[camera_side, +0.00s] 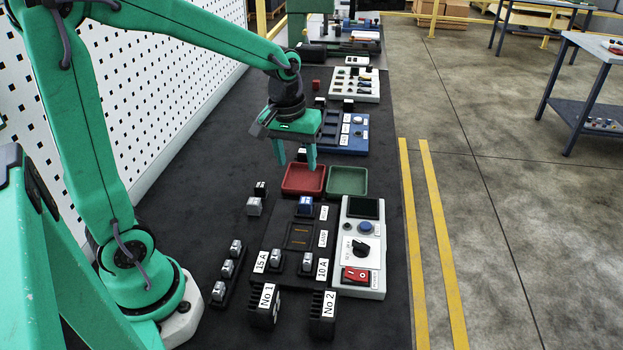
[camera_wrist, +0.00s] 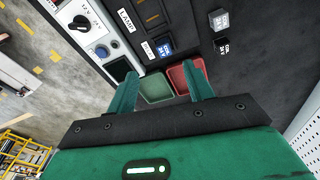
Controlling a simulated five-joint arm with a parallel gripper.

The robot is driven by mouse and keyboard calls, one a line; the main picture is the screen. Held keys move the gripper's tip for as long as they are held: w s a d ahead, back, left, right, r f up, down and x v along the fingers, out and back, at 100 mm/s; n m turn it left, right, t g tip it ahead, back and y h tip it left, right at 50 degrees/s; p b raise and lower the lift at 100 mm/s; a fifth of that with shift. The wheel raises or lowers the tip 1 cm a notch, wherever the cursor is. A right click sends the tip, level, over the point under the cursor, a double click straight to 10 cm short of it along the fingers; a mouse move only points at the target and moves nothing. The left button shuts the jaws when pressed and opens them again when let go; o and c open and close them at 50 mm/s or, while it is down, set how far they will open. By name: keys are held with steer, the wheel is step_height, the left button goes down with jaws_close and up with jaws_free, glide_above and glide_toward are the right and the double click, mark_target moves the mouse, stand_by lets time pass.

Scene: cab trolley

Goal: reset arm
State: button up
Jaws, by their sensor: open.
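My gripper (camera_side: 296,157) is open and empty, held above the dark bench just behind the red tray. It points down, its two green fingers apart. In the wrist view the fingers (camera_wrist: 162,85) also show apart, with nothing between them but the trays and bench beyond. The red tray (camera_side: 303,192) and the green tray (camera_side: 347,193) sit side by side below and in front of it; both look empty. My arm reaches in from the left.
A control box (camera_side: 374,208) with a black knob and red switch stands right of a black fuse board (camera_side: 278,238). Loose blocks (camera_side: 254,207) stand at left. Holders No 1 (camera_side: 262,318) and No 2 (camera_side: 322,328) are in front. A blue panel (camera_side: 350,146) stands close behind the gripper.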

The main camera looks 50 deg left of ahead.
steer(key=s+d+r+m+t, duration=0.2)
steer(key=s+r+m, duration=0.1)
steer(key=s, duration=0.3)
steer(key=s+d+r+m+t, duration=0.1)
steer(key=s+r+m+t, duration=0.1)
steer(key=s, duration=0.5)
steer(key=shift+d+r+m, duration=0.35)
steer(key=shift+r+m, duration=0.45)
steer(key=shift+r, duration=0.25)
